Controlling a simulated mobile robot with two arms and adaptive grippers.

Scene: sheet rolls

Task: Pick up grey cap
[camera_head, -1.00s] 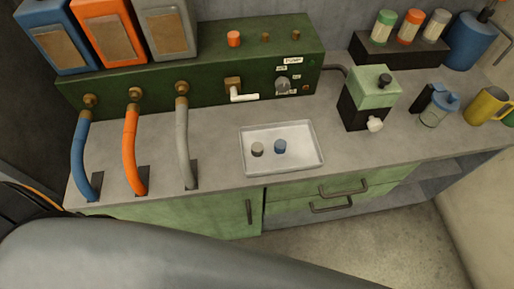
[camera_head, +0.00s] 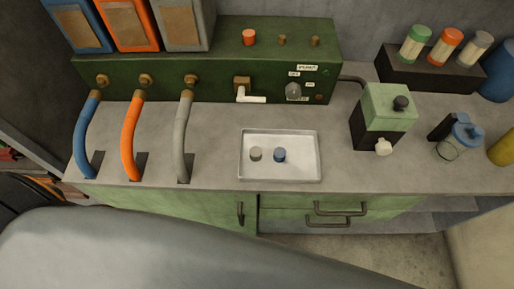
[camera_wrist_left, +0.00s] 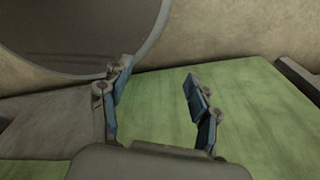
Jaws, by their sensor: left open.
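The grey cap (camera_head: 256,154) lies in the white tray (camera_head: 305,172) on the counter in the head view. A blue cap (camera_head: 280,155) lies just right of it in the same tray. My left gripper (camera_wrist_left: 155,85) shows in the left wrist view with its two blue-padded fingers spread apart and nothing between them. Behind it are a green surface and a beige wall. The caps do not show in the wrist view. Neither gripper shows in the head view.
Blue, orange and grey hoses (camera_head: 181,135) run into the counter left of the tray. A green pump box (camera_head: 207,68) stands behind it. A green-and-black dispenser (camera_head: 383,115) and a clear jar (camera_head: 458,142) stand to the right. The counter around the tray is clear.

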